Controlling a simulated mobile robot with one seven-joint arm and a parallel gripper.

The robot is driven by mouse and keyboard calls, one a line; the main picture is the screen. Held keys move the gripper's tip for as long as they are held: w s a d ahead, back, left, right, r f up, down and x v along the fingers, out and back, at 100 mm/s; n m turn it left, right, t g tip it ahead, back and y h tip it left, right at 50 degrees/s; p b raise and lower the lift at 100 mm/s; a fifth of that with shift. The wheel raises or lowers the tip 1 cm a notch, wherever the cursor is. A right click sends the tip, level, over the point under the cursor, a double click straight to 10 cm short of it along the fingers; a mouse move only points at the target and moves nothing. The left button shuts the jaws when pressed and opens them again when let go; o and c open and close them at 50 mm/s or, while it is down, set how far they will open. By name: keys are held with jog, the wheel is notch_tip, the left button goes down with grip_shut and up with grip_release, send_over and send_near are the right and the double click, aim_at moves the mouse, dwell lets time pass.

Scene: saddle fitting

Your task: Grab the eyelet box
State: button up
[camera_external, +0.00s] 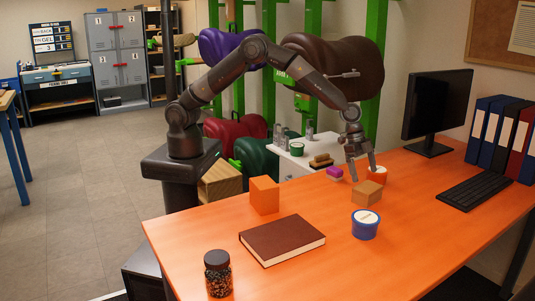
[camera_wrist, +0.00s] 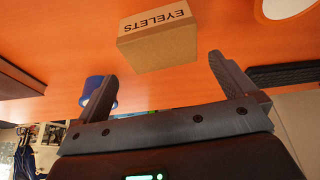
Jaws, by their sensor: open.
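The eyelet box is a small tan cardboard box (camera_external: 367,193) on the orange table, near the blue tub. In the wrist view the box (camera_wrist: 158,45) shows the word EYELETS upside down on one face. My gripper (camera_external: 362,174) is just above and behind the box in the external view, pointing down. In the wrist view my gripper (camera_wrist: 163,68) is open. Its two fingers are spread wider than the box, with the box beyond the tips and nothing between them. I cannot tell the exact gap to the box.
An orange block (camera_external: 264,196), a brown book (camera_external: 282,241) and a dark jar (camera_external: 218,274) are to the left. A keyboard (camera_external: 475,191) and monitor (camera_external: 437,105) are right.

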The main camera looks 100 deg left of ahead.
aim_at(368, 187)
jog(key=x, duration=0.9)
jog(key=shift+a, duration=0.1)
jog(key=shift+c, duration=0.3)
jog(key=c, duration=0.9)
jog(key=shift+w, duration=0.1)
jog(key=shift+c, duration=0.5)
jog(key=shift+r, duration=0.1)
